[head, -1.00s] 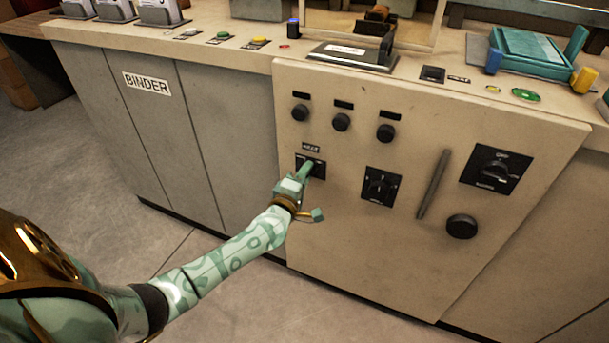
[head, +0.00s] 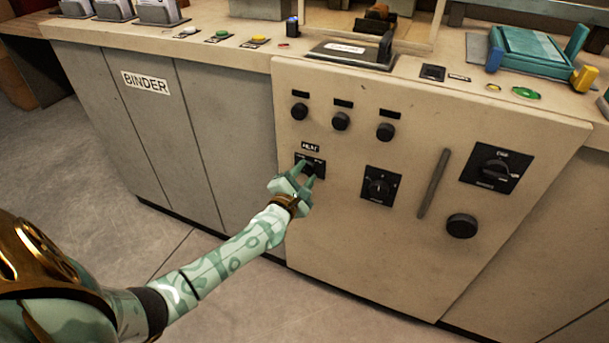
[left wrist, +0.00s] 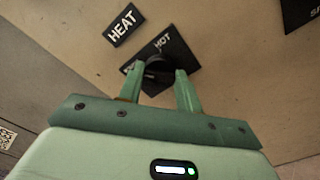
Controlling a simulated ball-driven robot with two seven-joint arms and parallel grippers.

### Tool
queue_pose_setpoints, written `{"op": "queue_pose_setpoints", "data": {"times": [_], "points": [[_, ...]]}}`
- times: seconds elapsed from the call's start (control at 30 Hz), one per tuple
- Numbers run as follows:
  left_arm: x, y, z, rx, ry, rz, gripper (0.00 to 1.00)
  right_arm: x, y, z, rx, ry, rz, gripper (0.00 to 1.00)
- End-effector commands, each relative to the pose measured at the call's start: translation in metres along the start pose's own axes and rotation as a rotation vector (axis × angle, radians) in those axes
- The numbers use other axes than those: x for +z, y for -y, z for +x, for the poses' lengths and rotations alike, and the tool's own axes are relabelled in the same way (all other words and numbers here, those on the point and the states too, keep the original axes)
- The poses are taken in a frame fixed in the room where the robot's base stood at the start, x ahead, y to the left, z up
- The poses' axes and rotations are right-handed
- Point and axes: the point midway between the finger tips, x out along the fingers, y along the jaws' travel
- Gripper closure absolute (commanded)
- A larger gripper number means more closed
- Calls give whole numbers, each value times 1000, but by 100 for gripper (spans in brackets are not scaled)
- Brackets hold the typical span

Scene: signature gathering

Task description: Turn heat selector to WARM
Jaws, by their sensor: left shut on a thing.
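The heat selector (head: 309,165) is a black knob on a black plate, under a HEAT label (head: 310,147) on the beige cabinet front. In the left wrist view the knob (left wrist: 158,70) sits between my fingertips, and the word HOT shows on its plate (left wrist: 173,52). The other markings on the plate are mostly hidden by my finger, and I cannot read where the knob points. My left gripper (head: 307,176) reaches the knob from below. Its two fingers (left wrist: 160,79) are shut on the knob from both sides. My right gripper is not in view.
Three round black knobs (head: 341,121) sit above the selector. Another selector (head: 380,186), a slanted dark handle (head: 433,183) and a larger dial (head: 495,168) lie to the right. A BINDER cabinet (head: 147,83) stands at left. The floor in front is clear.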

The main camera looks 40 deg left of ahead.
Motion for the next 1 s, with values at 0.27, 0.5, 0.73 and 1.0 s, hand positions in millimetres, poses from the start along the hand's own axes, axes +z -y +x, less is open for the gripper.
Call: {"op": "queue_pose_setpoints", "data": {"times": [0.27, 0.5, 0.73, 1.0], "points": [[-1, 2, -1, -5, -2, -48, 88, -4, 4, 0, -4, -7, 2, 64], [-1, 2, -1, -5, -2, -53, 88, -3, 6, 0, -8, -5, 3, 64], [-1, 2, -1, -5, -2, -52, 44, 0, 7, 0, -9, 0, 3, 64], [0, 1, -1, -2, -1, -51, 44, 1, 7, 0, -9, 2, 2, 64]]}}
